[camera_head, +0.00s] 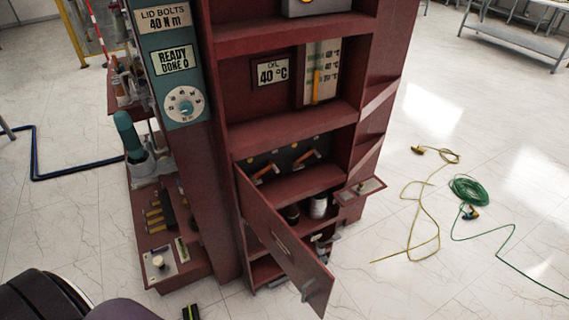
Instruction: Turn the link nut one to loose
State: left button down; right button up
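A dark red transformer cabinet (232,165) stands in the middle of the head view. On an inner shelf are two small links with orange handles (266,173) and (306,158), with small yellow knobs on the panel behind them. I cannot tell which part is link nut one, or whether any nut is loose or tight. Below that shelf, a red door (285,245) hangs open and tilted, hiding part of the lower compartment. A dark and a white cylindrical part (319,207) show behind it. Neither gripper can be made out in this view.
A side shelf (165,270) holds small parts on the left. A small red flap (361,190) juts out on the right. Yellow (420,205) and green (470,190) cables lie on the floor to the right. A blue hose (75,172) lies at left.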

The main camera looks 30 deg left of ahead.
aim_at(294, 168)
jog(key=u, duration=0.25)
jog(key=i+l+u, duration=0.25)
jog(key=u, duration=0.15)
jog(key=i+l+u, duration=0.2)
jog(key=u, duration=0.25)
jog(key=i+l+u, duration=0.15)
jog(key=l+u, duration=0.25)
jog(key=l, duration=0.1)
